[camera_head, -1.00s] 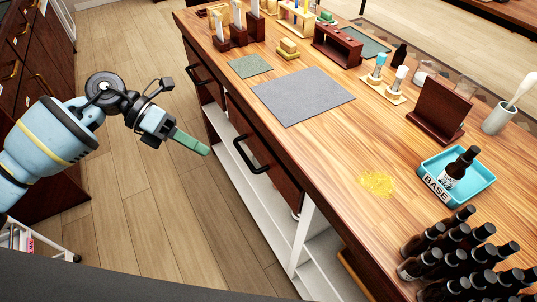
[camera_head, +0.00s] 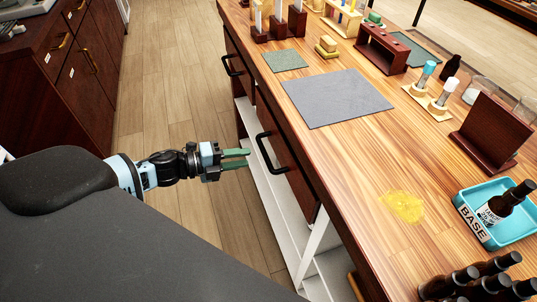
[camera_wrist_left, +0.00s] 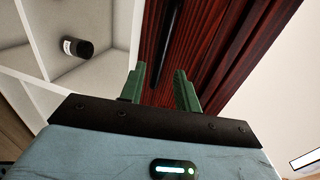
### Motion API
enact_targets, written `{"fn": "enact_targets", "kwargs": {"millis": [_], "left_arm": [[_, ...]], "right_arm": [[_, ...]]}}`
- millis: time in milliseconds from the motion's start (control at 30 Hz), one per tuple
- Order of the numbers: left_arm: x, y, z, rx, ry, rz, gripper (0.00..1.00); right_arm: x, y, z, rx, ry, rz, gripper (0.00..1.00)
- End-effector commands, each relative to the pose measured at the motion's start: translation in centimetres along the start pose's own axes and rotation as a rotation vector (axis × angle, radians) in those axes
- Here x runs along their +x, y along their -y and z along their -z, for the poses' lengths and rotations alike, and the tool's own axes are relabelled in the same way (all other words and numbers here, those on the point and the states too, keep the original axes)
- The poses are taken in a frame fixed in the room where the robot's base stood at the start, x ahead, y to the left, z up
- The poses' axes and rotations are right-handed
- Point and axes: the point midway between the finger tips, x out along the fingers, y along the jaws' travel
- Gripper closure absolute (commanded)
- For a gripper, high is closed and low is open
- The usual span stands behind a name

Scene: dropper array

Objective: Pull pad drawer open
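Two dark wood drawer fronts with black bar handles show on the wooden bench's side in the head view, both flush. The nearer drawer front (camera_head: 294,178) has its handle (camera_head: 268,152) just ahead of my left gripper (camera_head: 248,158). I see no label marking the pad drawer. My left gripper is open and empty, its green fingers pointing at that handle with a small gap. In the left wrist view, the dark handle (camera_wrist_left: 168,42) runs beyond and between the open fingers (camera_wrist_left: 160,74), against the red-brown front (camera_wrist_left: 205,45). The farther handle (camera_head: 232,66) is clear. My right gripper is out of view.
White open shelves (camera_head: 275,215) lie below the drawers; a dark bottle (camera_wrist_left: 77,48) lies in one in the wrist view. The bench top holds a grey mat (camera_head: 335,97), yellow powder (camera_head: 401,206), a blue tray (camera_head: 500,236) and several bottles. Floor left of the bench is clear.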

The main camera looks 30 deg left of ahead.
Motion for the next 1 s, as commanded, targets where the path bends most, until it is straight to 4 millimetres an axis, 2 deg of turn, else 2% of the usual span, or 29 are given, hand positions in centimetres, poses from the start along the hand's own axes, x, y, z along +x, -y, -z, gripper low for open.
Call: {"fn": "enact_targets", "kwargs": {"millis": [533, 700, 967, 1000], "left_arm": [[6.6, 0.2, 0.0, 0.001, -0.001, 0.003, 0.68], [7.5, 0.1, 0.0, 0.001, -0.002, 0.001, 0.68], [7.6, 0.1, 0.1, 0.001, -0.002, 0.001, 0.68], [7.6, 0.1, 0.1, 0.001, -0.002, 0.001, 0.71]], "right_arm": [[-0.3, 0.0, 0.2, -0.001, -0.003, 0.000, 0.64], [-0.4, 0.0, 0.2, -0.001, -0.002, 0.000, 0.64], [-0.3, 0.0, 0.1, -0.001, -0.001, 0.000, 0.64], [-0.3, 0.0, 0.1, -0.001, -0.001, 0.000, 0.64]]}}
